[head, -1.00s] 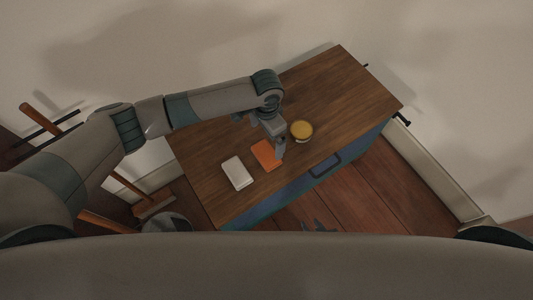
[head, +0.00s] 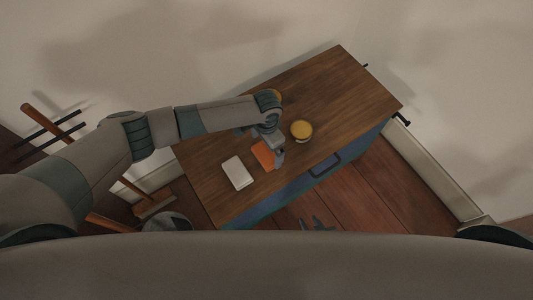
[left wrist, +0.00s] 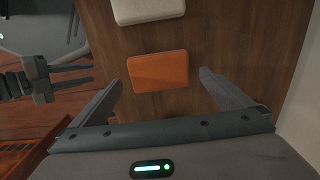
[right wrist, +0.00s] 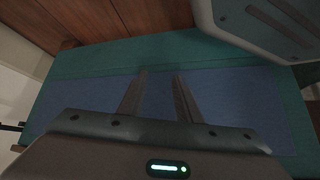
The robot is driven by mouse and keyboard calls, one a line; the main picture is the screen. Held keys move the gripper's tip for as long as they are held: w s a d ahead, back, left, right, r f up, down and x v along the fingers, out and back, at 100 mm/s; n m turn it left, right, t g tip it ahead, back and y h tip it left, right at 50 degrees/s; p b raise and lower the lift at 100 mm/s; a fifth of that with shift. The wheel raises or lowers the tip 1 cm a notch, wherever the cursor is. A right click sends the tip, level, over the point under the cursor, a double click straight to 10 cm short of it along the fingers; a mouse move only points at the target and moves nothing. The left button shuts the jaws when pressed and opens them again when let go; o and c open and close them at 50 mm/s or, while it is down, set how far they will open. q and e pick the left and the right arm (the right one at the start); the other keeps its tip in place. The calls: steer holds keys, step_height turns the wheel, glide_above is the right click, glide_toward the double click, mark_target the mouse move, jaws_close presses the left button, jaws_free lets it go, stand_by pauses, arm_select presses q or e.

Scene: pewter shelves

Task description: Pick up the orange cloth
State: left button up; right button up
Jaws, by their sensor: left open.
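The orange cloth (head: 263,154) is a flat, folded rectangle on the wooden top of the cabinet, partly covered by my left gripper in the head view. My left gripper (head: 277,155) is above the cabinet top by the cloth, pointing down. In the left wrist view the whole cloth (left wrist: 158,71) shows ahead, between the spread fingers of the left gripper (left wrist: 160,80), with nothing held. My right gripper (right wrist: 161,75) is empty with its fingers apart, in front of the cabinet's blue front. Its fingers show low in the head view (head: 318,223).
A white block (head: 239,173) lies left of the cloth; it also shows in the left wrist view (left wrist: 148,11). A yellow-topped round tin (head: 301,131) stands right of the gripper. Another yellowish round thing (head: 276,94) is partly hidden by my arm. The right cabinet top is clear.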

mark_target(266, 153)
arm_select(q)
steer(key=shift+s+f, duration=0.1)
steer(key=shift+f, duration=1.75)
steer(key=shift+c, duration=0.3)
steer(key=c, duration=0.9)
